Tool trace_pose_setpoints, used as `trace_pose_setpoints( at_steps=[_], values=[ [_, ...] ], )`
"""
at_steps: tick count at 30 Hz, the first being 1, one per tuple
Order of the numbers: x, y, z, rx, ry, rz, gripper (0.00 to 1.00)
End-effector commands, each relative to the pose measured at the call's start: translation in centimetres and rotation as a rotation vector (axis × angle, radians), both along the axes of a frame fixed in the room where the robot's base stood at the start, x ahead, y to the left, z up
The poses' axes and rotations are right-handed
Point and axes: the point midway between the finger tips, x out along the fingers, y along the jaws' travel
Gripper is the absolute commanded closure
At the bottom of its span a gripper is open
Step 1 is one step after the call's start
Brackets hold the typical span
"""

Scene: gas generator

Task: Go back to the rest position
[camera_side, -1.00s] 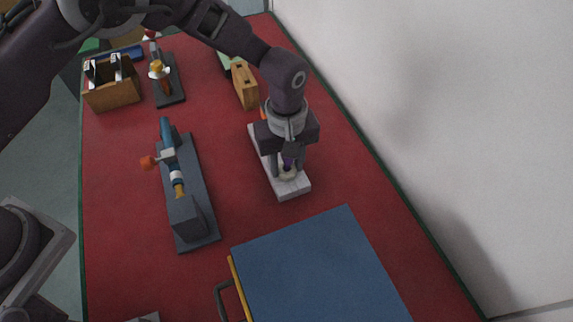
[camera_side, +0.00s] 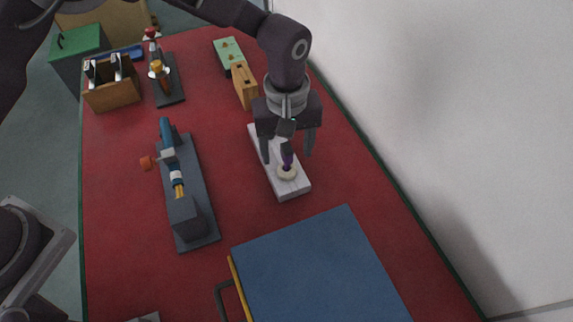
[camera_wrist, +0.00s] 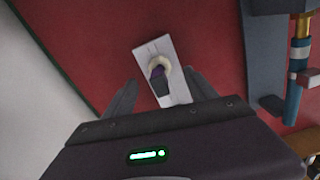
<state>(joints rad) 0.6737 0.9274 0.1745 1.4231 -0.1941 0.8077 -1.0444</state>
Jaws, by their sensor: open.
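My gripper (camera_side: 288,150) is open and empty, pointing down above the white block (camera_side: 297,187). A purple piece (camera_side: 287,160) stands upright in a pale ring (camera_side: 287,173) on that block. The fingers are spread to either side of the piece and above the block, apart from both. In the wrist view, the two gripper fingers (camera_wrist: 160,92) show with the white block (camera_wrist: 178,90) and the dark purple piece (camera_wrist: 158,82) between them.
A dark stand with a blue valve tube (camera_side: 170,150) is left of the block. A blue-topped box (camera_side: 310,265) is in front. A wooden rack (camera_side: 110,95), a wooden block (camera_side: 244,85) and a green block (camera_side: 228,52) are farther back. Red mat is clear between them.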

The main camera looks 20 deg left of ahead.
Motion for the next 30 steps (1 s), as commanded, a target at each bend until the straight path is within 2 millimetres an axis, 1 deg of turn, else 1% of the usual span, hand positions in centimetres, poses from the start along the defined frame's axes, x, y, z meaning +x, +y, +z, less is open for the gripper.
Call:
trace_pose_setpoints(
  at_steps=[1,5,18,20,22,23,24,26,27,29,30],
  values=[
    [0.1,-0.1,0.8,-0.001,-0.003,0.000,0.34],
    [0.0,0.0,1.9,0.000,-0.001,0.000,0.34],
    [0.0,0.0,2.0,0.000,0.000,0.000,0.34],
    [0.1,0.3,2.7,-0.005,-0.005,-0.003,0.34],
    [0.4,1.6,5.3,-0.025,-0.022,-0.019,0.34],
    [0.4,2.6,6.9,-0.037,-0.033,-0.032,0.34],
    [0.3,4.2,9.6,-0.055,-0.054,-0.055,0.34],
    [-0.6,7.3,14.0,-0.080,-0.094,-0.101,0.34],
    [-1.6,9.5,16.7,-0.092,-0.125,-0.139,0.34],
    [-3.7,12.7,20.3,-0.100,-0.178,-0.196,0.34],
    [-5.5,14.8,22.2,-0.099,-0.215,-0.239,0.34]
  ],
)
